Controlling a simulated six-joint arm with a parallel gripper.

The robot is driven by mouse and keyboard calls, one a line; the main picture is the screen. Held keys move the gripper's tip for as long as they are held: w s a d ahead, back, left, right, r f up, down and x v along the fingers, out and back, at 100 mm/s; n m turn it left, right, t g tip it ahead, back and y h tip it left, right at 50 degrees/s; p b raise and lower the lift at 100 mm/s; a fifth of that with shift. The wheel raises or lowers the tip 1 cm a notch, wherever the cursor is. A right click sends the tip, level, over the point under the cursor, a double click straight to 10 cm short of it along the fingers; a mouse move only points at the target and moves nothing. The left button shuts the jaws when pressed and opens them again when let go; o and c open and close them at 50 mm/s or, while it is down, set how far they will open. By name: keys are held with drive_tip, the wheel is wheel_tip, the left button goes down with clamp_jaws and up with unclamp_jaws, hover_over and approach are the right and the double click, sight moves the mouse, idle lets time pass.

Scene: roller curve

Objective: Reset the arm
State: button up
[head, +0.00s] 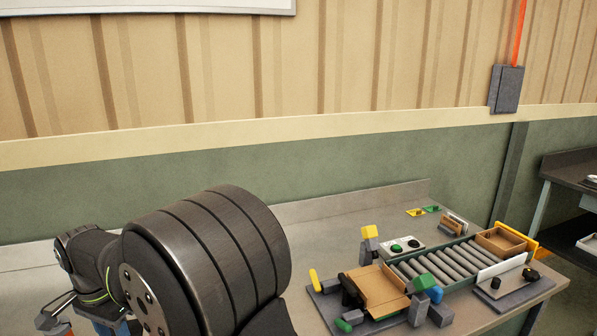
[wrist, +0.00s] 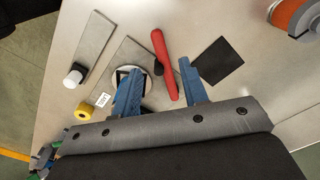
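My gripper (wrist: 160,66) shows in the wrist view with its two blue fingers spread apart. A red handle-like bar (wrist: 163,52) shows between and beyond the fingers, with clear gaps to both sides; I see no grip on it. In the head view my dark arm (head: 205,260) fills the lower left, and my gripper cannot be made out clearly there.
In the head view a roller conveyor (head: 440,265) with a cardboard box (head: 378,289) stands on the grey table (head: 330,212), right of my arm.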

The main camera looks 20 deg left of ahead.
wheel_tip(320, 180, down, 9)
drive_tip(key=shift+r, duration=0.15)
drive_tip(key=shift+r, duration=0.1)
idle(0.3)
wheel_tip(320, 180, up, 18)
wheel_tip(320, 180, down, 18)
drive_tip(key=shift+d+f, duration=0.1)
drive_tip(key=shift+f, duration=0.05)
drive_tip(key=shift+w+d+n, duration=0.1)
drive_tip(key=shift+d+n, duration=0.4)
drive_tip(key=shift+n, duration=0.1)
